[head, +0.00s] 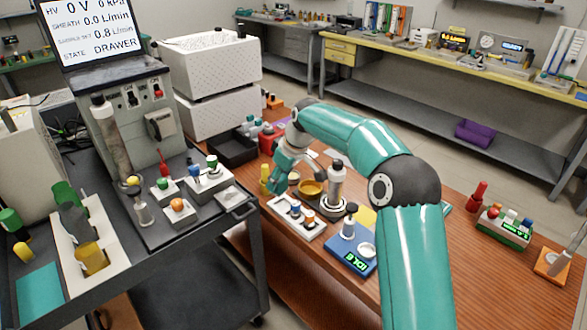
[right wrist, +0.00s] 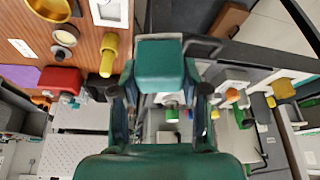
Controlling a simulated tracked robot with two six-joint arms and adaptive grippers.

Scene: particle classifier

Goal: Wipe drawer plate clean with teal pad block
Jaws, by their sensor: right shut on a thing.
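My right gripper (head: 285,168) hangs over the left part of the wooden table, near the cart edge. In the right wrist view its two dark fingers (right wrist: 160,95) are shut on the teal pad block (right wrist: 160,62). In the head view the block is hard to tell from the teal gripper. A pale grey plate with a dark handle, apparently the drawer plate (head: 232,197), sticks out at the right edge of the cart, left of the gripper. The gripper and block are apart from it. Any dirt on the plate is too small to tell. My left gripper is out of view.
The classifier (head: 125,130) stands on the dark cart, its screen reading DRAWER. Small blocks with coloured knobs (head: 208,178) stand beside the plate. A yellow bottle (head: 265,178), a brass bowl (head: 310,188), a grey cylinder (head: 335,185) and a blue scale (head: 350,254) crowd the table around the gripper.

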